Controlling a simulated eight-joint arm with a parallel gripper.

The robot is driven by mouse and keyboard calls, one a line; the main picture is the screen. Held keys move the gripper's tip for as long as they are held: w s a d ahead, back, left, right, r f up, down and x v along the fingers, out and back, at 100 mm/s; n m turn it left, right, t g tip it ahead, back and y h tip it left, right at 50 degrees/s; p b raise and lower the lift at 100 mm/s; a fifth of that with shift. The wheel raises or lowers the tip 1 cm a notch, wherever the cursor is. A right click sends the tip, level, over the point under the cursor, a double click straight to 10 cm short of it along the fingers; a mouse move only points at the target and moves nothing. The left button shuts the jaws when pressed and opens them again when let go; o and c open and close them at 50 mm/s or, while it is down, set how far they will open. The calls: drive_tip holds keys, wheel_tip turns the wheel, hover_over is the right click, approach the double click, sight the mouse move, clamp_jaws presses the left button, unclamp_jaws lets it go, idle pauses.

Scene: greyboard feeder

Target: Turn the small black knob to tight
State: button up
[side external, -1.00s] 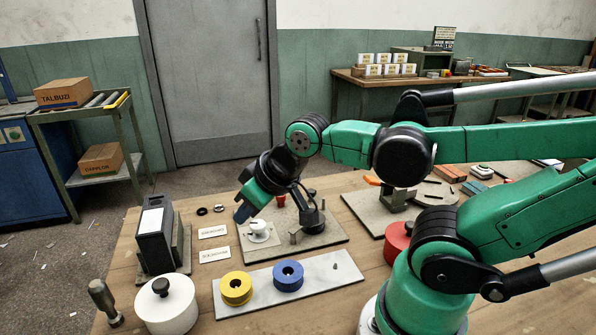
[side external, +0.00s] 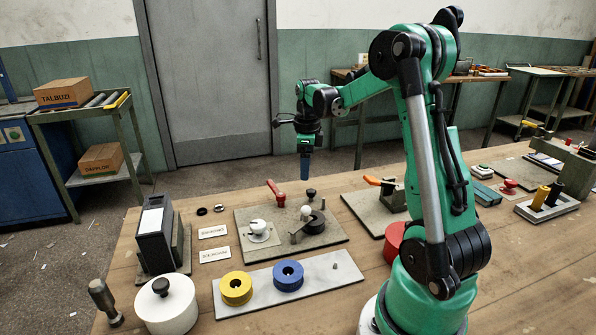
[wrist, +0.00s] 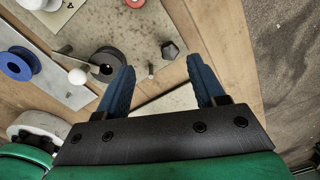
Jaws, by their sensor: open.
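The small black knob (side external: 311,194) stands on the back right part of a grey board (side external: 245,215) on the wooden table. In the wrist view the knob (wrist: 171,49) shows ahead of and between the two fingertips, not touched. My gripper (side external: 305,178) hangs pointing down above and behind the board, near the knob's side of it. In the wrist view my gripper (wrist: 160,62) has its blue fingers spread apart, with nothing between them. I see no readable marking for tight beside the knob.
The board also bears a red lever (side external: 275,193), a white dial (side external: 259,231) and a black disc (side external: 314,226) with a white ball handle (side external: 306,211). A plate with a yellow ring (side external: 236,288) and blue ring (side external: 289,275) lies in front. An orange-handled fixture (side external: 391,196) stands right.

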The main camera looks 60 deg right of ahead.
sight(311, 190)
drive_tip(key=shift+s+d+f+m, duration=0.2)
drive_tip(key=shift+d+f+m, duration=0.15)
drive_tip(key=shift+d+m, duration=0.15)
drive_tip(key=shift+s+d+f+m, duration=0.2)
drive_tip(key=shift+d+f+m, duration=0.2)
drive_tip(key=shift+m, duration=0.2)
drive_tip(key=shift+f, duration=2.6)
clamp_jaws()
